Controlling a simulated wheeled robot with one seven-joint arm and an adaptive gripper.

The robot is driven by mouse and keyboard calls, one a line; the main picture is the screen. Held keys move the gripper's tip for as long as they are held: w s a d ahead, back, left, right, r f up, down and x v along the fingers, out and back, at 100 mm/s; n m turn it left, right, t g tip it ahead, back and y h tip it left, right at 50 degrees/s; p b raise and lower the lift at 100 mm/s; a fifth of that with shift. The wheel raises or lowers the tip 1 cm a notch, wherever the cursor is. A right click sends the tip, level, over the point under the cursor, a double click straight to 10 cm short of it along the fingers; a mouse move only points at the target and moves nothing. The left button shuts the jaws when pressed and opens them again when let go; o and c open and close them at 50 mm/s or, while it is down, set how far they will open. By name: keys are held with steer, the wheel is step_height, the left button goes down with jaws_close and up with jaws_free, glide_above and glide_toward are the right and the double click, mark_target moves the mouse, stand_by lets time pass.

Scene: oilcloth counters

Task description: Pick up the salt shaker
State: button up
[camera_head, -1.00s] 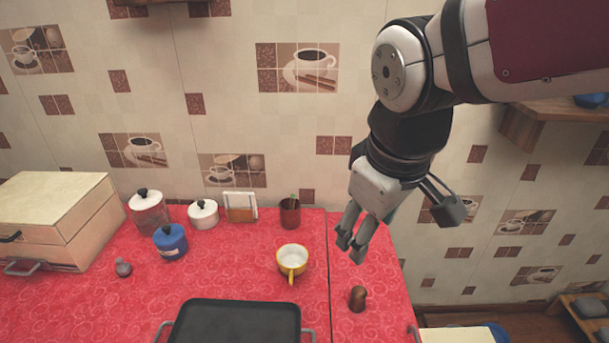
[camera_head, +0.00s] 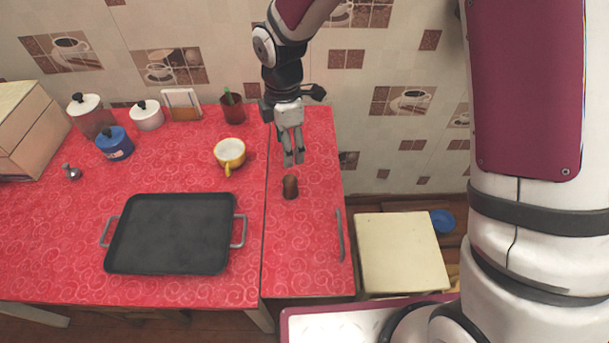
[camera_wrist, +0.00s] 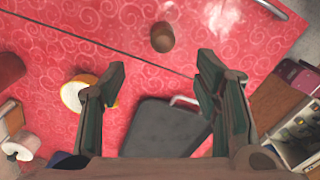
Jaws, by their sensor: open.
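A small dark brown shaker (camera_head: 290,187) stands upright on the red counter's right section, near the seam. It fits the salt shaker, though no label can be read. In the wrist view, the brown shaker (camera_wrist: 162,37) shows from above, beyond the fingertips and roughly midway between them. My gripper (camera_head: 294,164) points down, open and empty, just behind and above the shaker in the head view. Its two spread fingers also frame the wrist view (camera_wrist: 162,66). The fingers do not appear to touch the shaker.
A yellow mug (camera_head: 230,153) stands left of my gripper. A black pan (camera_head: 172,234) lies front left. A small grey object (camera_head: 71,172), blue pot (camera_head: 114,144), white pot (camera_head: 147,115) and red cup (camera_head: 233,108) stand farther left or back. Counter around the shaker is clear.

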mark_target(289, 178)
step_height(289, 178, down, 8)
steer(key=shift+f, duration=0.25)
steer(key=shift+s+f+p, duration=0.15)
steer(key=shift+f+p, duration=0.05)
steer(key=shift+f, duration=1.15)
steer(key=shift+s+f+p, duration=0.1)
steer(key=shift+f+p, duration=0.1)
steer(key=shift+f, duration=1.15)
steer(key=c, duration=1.3)
